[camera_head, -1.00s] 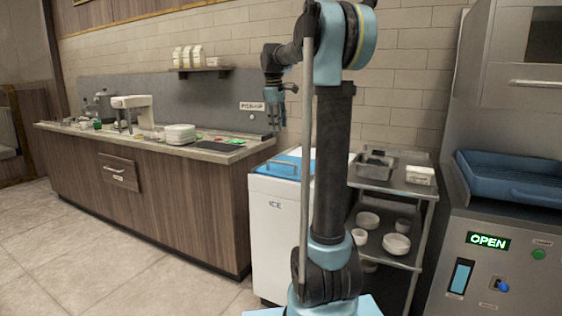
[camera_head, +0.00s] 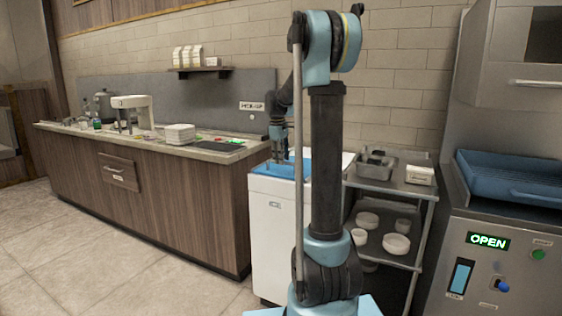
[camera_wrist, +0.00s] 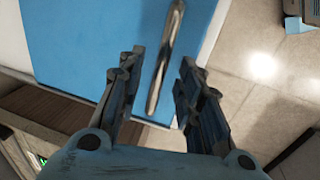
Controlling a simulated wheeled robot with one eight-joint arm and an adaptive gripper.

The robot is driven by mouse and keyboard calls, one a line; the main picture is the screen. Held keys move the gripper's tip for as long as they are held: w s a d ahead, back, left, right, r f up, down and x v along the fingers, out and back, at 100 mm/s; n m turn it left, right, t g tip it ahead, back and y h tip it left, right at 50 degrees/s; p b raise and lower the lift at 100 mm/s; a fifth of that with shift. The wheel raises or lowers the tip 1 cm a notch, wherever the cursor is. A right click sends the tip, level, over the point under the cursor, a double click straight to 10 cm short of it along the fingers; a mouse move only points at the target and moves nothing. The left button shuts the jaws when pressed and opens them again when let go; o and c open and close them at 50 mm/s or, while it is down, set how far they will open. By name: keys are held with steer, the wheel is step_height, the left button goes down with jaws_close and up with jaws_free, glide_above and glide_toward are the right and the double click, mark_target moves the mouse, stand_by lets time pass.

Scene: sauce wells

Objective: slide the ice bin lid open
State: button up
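The white ice bin (camera_head: 272,235) stands between the wooden counter and the metal cart, partly hidden behind my arm. Its blue lid (camera_head: 268,170) lies on top; it also fills much of the wrist view (camera_wrist: 75,55). In the wrist view a metal bar handle (camera_wrist: 167,55) runs across the lid. My gripper (camera_wrist: 160,75) is open there, with a finger on each side of the handle's near end; I cannot tell whether they touch it. In the head view my gripper (camera_head: 279,160) points down over the lid.
A metal cart (camera_head: 400,187) with bowls stands close on the right. A machine with an OPEN sign (camera_head: 488,241) is at far right. The floor (camera_head: 120,265) in front of the counter is clear.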

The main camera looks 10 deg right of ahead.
steer(key=shift+f, duration=0.55)
jaws_close()
steer(key=shift+w+d, duration=0.1)
